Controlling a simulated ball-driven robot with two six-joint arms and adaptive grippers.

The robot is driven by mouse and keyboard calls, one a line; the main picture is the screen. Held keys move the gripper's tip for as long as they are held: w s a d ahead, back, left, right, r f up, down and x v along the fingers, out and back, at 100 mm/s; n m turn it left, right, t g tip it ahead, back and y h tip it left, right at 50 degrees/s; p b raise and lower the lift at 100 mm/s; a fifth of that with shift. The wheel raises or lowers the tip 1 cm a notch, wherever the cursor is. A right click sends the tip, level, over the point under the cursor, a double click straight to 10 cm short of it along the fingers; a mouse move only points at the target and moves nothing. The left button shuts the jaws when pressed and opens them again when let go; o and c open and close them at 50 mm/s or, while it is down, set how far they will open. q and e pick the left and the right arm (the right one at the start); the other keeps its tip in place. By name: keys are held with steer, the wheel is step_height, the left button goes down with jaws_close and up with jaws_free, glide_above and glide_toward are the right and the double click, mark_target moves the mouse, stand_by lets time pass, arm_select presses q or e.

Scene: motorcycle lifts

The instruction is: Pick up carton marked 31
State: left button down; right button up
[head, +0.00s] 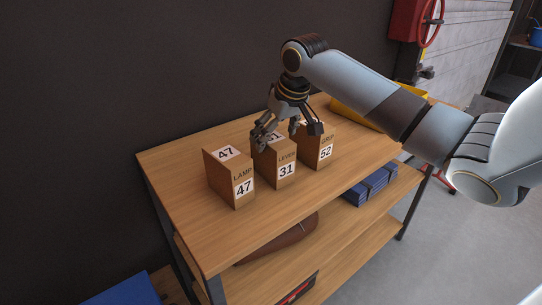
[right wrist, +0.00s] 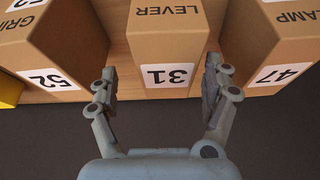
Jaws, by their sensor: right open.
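The carton marked 31 (head: 284,172) is a brown box labelled LEVER, standing upright between two other cartons on the wooden bench top. In the right wrist view the carton marked 31 (right wrist: 168,45) is at the top centre, its label just ahead of the fingertips. My right gripper (head: 277,133) is above and behind this carton and partly hides its top. In the right wrist view the right gripper (right wrist: 160,84) is open, one finger toward each side of the carton, with nothing held. My left gripper is not in view.
The carton marked 47 (head: 231,178) stands left of carton 31, and the carton marked 52 (head: 318,150) stands close on its right. A yellow bin (head: 352,115) is at the bench's back right. The bench top (head: 185,215) is clear in front and left. A dark wall rises behind.

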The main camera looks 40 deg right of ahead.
steer(key=x, duration=0.4)
steer(key=shift+w+a+f, duration=0.15)
steer(key=shift+a+f, duration=0.1)
steer(key=shift+a, duration=0.15)
steer(key=shift+w+f, duration=0.2)
steer(key=shift+f, duration=0.15)
steer(key=shift+s, duration=0.1)
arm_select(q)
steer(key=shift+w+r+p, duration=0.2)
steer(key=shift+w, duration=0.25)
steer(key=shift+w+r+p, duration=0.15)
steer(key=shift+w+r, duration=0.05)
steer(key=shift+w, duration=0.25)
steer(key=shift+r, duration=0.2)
arm_select(e)
steer(key=shift+f, duration=0.15)
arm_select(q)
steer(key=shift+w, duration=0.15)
arm_select(e)
steer(key=shift+c, duration=0.8)
steer(key=c, duration=1.2)
